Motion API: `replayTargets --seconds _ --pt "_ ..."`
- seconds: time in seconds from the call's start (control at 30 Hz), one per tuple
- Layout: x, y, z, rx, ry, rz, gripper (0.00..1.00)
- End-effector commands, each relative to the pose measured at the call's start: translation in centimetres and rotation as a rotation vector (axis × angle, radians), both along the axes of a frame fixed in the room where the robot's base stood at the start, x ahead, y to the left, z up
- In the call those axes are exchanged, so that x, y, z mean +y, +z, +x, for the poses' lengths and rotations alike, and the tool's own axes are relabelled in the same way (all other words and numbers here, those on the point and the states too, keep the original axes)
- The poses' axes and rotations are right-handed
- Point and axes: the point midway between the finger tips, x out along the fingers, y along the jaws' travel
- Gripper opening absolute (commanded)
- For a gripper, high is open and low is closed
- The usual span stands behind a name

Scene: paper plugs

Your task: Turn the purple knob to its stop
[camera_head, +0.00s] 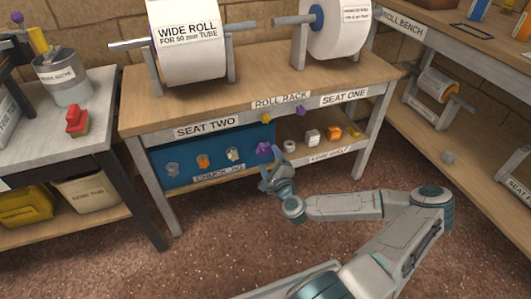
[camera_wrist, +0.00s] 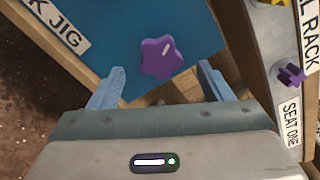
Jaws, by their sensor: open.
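A purple star-shaped knob (camera_head: 264,149) sits at the right end of the blue chuck jig panel (camera_head: 215,140) under the rack's top. In the wrist view the knob (camera_wrist: 160,58) shows between and just beyond the two fingertips, apart from both. My gripper (camera_head: 271,166) is open and empty, close in front of this knob; its blue fingers also show in the wrist view (camera_wrist: 161,73). A second, smaller purple knob (camera_head: 300,110) is on the roll rack's front edge by the SEAT ONE label (camera_head: 345,97); it also shows in the wrist view (camera_wrist: 291,75).
A yellow knob (camera_head: 266,118) is on the rack edge, above the jig. The jig holds grey, orange and cream pieces to the left. Several plugs, including an orange one (camera_head: 333,133), stand on the core shelf (camera_head: 330,155) at right. Large paper rolls stand on top.

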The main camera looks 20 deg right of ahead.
Motion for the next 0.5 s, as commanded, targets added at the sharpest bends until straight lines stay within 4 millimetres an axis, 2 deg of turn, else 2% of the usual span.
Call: replayTargets --seconds 0.5 --pt "0.0 0.0 2.3 -0.001 -0.001 -0.002 0.73"
